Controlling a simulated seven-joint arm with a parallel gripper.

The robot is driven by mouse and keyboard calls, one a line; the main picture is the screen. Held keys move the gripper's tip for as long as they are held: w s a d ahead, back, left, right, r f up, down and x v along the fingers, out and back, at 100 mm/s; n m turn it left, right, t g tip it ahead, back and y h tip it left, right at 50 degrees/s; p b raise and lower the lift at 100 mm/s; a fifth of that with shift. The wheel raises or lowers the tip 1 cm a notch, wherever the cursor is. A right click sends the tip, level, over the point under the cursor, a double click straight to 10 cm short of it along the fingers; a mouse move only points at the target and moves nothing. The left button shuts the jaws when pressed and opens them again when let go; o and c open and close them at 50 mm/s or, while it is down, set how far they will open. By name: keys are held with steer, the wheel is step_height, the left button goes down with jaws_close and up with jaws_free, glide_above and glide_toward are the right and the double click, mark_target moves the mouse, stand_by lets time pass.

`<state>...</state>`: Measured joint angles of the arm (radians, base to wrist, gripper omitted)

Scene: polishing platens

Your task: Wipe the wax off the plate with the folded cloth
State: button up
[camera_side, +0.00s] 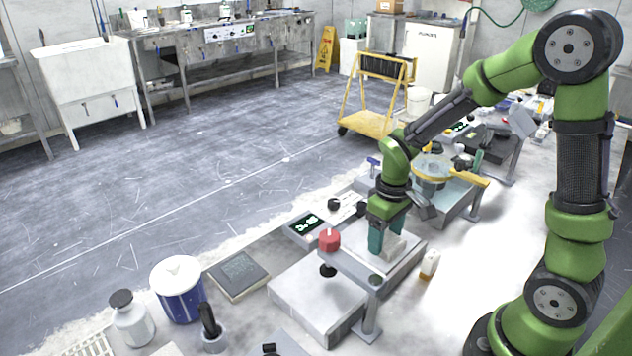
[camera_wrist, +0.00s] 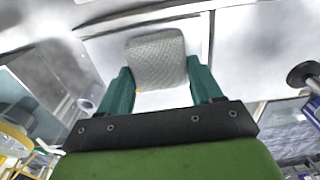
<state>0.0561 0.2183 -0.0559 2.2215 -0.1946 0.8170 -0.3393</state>
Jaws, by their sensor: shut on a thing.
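My gripper (camera_side: 389,244) points down over the light grey plate (camera_side: 408,257) on the near bench in the side view. Its two teal fingers are shut on the folded cloth (camera_side: 394,248), a pale grey woven pad. In the wrist view the cloth (camera_wrist: 157,58) sits between the fingertips of my gripper (camera_wrist: 159,72), above or on the pale plate (camera_wrist: 105,58). I cannot tell whether the cloth touches the plate. No wax can be made out; the cloth and fingers hide part of the plate.
A red knob (camera_side: 329,240) on a bracket stands just left of the plate. A display box (camera_side: 307,226), a blue tub (camera_side: 178,290) and a white jar (camera_side: 130,318) stand further left. A yellow-rimmed basin (camera_side: 432,172) is behind.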

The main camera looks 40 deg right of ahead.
steer(key=shift+w, duration=2.5)
steer(key=shift+s, duration=2.35)
steer(key=shift+s+d, duration=0.15)
steer(key=shift+s, duration=0.05)
steer(key=shift+w+d, duration=0.1)
steer(key=shift+d, duration=1.45)
steer(key=shift+w+a, duration=0.1)
steer(key=shift+w, duration=2.5)
steer(key=shift+s, duration=2.65)
steer(key=shift+w, duration=2.5)
steer(key=shift+s, duration=2.4)
steer(key=shift+s+r, duration=0.1)
steer(key=shift+s, duration=0.05)
step_height(320, 180, up, 8)
